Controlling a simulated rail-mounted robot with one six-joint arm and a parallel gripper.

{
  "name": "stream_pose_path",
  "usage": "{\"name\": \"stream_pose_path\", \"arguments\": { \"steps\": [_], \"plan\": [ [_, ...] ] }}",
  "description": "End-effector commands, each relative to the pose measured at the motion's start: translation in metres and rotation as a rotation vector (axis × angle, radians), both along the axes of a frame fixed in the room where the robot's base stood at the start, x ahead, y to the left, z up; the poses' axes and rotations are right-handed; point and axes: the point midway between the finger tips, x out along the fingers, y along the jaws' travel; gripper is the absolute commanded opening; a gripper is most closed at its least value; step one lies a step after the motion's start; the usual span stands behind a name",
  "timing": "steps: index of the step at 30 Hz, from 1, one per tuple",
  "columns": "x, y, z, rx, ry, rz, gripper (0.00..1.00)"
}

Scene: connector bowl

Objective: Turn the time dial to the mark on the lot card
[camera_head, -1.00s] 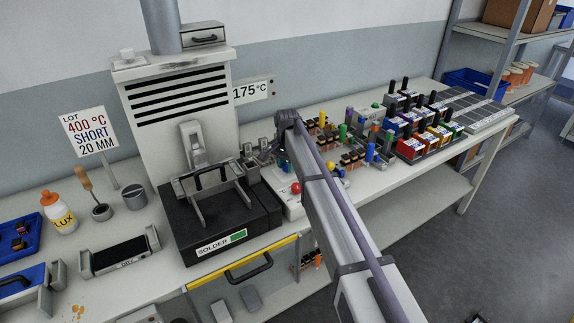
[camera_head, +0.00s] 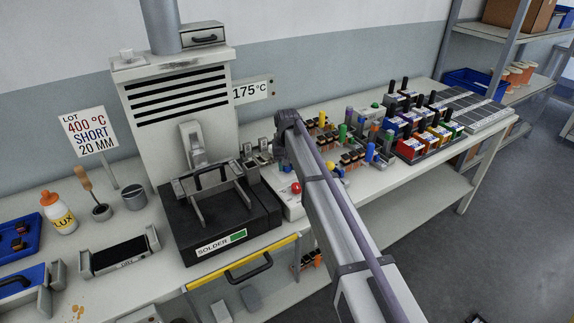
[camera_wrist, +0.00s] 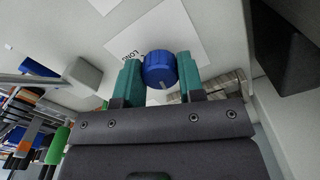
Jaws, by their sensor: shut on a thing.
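The lot card (camera_head: 85,132) stands on a post at the left in the head view and reads LOT, 400 °C, SHORT, 20 MM. The blue time dial (camera_wrist: 159,69) is in the middle of the wrist view, on a white plate (camera_wrist: 190,25) where the word LONG can be partly read. A pale mark shows on the dial's lower part. My gripper (camera_wrist: 160,78) is shut on the dial, with one teal finger on each side. In the head view my arm hides the dial and the fingertips.
The black solder pot (camera_head: 215,215) stands left of my gripper, with a fume hood (camera_head: 180,110) behind it. A red button (camera_head: 296,188) is close beside my wrist. Several coloured connectors and bins (camera_head: 410,140) crowd the bench to the right.

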Motion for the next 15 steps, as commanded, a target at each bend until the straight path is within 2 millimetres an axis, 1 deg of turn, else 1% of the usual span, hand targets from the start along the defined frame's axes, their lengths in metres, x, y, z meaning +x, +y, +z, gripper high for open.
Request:
{"name": "stream_pose_path", "arguments": {
  "steps": [6,15],
  "plan": [
    [-0.0003,-0.0004,-0.0002,0.0,0.0,0.141,0.12],
    [-0.0004,-0.0005,-0.0002,0.0,0.0,0.243,0.12]
  ]
}}
